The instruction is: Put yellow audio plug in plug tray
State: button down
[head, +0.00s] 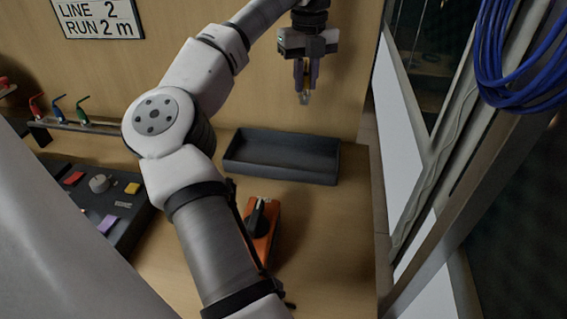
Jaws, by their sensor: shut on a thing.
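My gripper (305,88) is at the top middle, fingers pointing down, above and slightly right of the plug tray's middle in the picture. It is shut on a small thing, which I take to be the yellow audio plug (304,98). Only a pale metallic tip shows clearly below the fingers; its body is mostly hidden between them. The plug tray (280,174) is a dark grey, shallow open box on the wooden bench against the back wall. Its visible inside looks empty. The plug is well above the tray and apart from it.
An orange device with a black top (262,232) stands in front of the tray, beside my arm. A rack (70,126) with red, blue and green plugs is at the left. A dark control panel (125,228) lies below it. Blue cable coils (520,85) hang at upper right.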

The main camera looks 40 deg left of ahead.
aim_at(309, 98)
jog(key=n, duration=0.2)
jog(key=shift+w+d+r+n+b, duration=0.2)
jog(key=shift+d+r+n+b, duration=0.1)
jog(key=shift+r+n+b, duration=0.1)
jog(key=shift+f, duration=0.25)
jog(key=shift+n, duration=0.3)
notch_tip(309, 98, down, 19)
jog(key=shift+f+p, duration=0.2)
jog(key=shift+p, duration=0.7)
jog(key=shift+f, duration=0.1)
jog(key=c, duration=1.3)
grip_release()
jog(key=shift+r, duration=0.2)
notch_tip(309, 98, up, 12)
jog(key=shift+d+f+b, duration=0.1)
jog(key=shift+d+b, duration=0.05)
jog(key=shift+b, duration=0.5)
